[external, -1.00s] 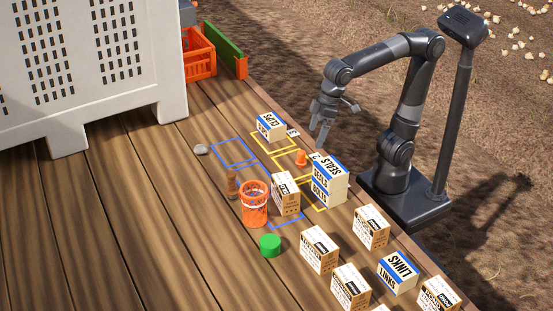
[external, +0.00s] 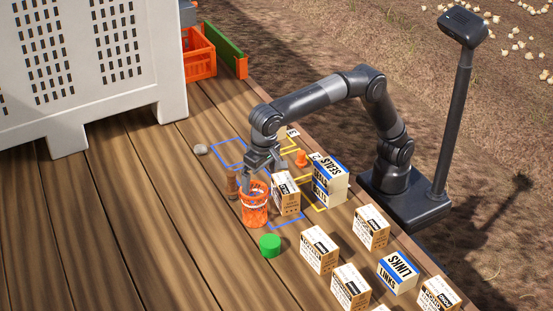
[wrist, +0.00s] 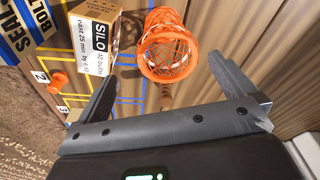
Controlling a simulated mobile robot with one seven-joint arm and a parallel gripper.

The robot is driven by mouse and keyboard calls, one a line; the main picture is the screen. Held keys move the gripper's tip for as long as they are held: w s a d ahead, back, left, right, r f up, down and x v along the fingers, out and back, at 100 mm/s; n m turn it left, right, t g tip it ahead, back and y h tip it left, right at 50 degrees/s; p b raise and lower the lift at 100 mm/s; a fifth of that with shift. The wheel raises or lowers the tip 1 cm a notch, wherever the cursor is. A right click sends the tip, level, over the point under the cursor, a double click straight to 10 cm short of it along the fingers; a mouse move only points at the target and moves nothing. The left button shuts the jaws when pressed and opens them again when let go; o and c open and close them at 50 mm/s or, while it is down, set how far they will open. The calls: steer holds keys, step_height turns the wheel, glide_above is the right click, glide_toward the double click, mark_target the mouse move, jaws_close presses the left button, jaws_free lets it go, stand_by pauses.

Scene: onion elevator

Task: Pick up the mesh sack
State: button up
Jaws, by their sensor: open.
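The mesh sack (external: 256,210) is an orange, open-topped net cylinder standing on the wooden deck. A pale band shows near its top. My gripper (external: 259,178) is open just above and behind the sack in the external view, and partly overlaps its upper rim. In the wrist view, the sack (wrist: 168,46) lies ahead between the two spread fingers of my gripper (wrist: 160,68), with clear gaps on both sides. Its open mouth and netting show there, and no finger visibly touches it.
A SILO carton (external: 286,195) stands close to the sack's right; it also shows in the wrist view (wrist: 95,37). A brown object (external: 233,183) is behind the sack. A green cylinder (external: 270,245) is in front. The left deck is clear.

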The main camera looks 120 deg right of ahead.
mark_target(258, 190)
steer(key=f, duration=0.6)
steer(key=shift+w+d, duration=0.3)
steer(key=f, duration=0.3)
steer(key=w+d+f, duration=0.1)
steer(key=shift+f, duration=0.4)
steer(key=c, duration=1)
